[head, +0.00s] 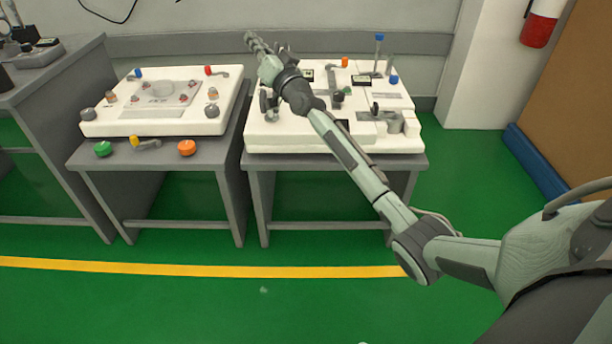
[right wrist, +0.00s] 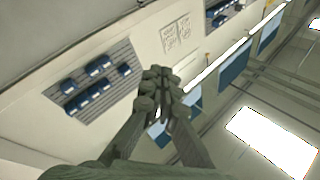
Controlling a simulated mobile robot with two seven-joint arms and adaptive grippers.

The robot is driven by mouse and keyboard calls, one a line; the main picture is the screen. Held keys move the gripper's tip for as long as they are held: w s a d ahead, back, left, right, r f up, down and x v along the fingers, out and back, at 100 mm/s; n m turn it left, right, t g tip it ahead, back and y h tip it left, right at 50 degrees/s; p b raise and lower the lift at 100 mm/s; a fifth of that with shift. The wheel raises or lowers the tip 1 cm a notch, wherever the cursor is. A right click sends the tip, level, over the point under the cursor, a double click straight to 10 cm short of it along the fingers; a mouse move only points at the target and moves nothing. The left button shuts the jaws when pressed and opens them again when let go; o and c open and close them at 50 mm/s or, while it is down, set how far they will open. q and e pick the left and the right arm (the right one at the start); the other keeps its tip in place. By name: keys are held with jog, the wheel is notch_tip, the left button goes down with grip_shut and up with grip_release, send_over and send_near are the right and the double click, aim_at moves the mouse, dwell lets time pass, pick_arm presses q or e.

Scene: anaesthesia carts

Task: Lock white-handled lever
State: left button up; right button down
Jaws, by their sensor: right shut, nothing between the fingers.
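My right gripper (head: 254,42) is raised over the back left of the right-hand white panel (head: 285,143), in front of the wall. In the right wrist view its fingers (right wrist: 158,90) are together and empty, with no panel or lever in sight. I cannot make out a lever with a clearly white handle. My right arm and gripper hide part of the right panel. A lever with an orange end (head: 344,63) stands at that panel's back. A grey handle-like part (head: 393,121) is at its front right. My left gripper is not in view.
The left white panel (head: 160,127) carries several knobs and a red-ended lever (head: 215,71). A yellow-ended lever (head: 144,143) lies in front of it on the grey table (head: 200,158). A gap separates the tables.

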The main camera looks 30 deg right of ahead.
notch_tip(320, 180, down, 18)
jog(key=s+a+n+g, duration=0.2)
jog(key=s+n+g, duration=0.1)
jog(key=n+g, duration=0.4)
jog(key=s+d+f+g+h, duration=0.3)
jog(key=s+f+g, duration=0.4)
jog(key=s+f, duration=1)
jog(key=shift+s+d+f+m, duration=0.15)
jog(key=shift+s+d+m, duration=0.15)
jog(key=shift+d, duration=0.05)
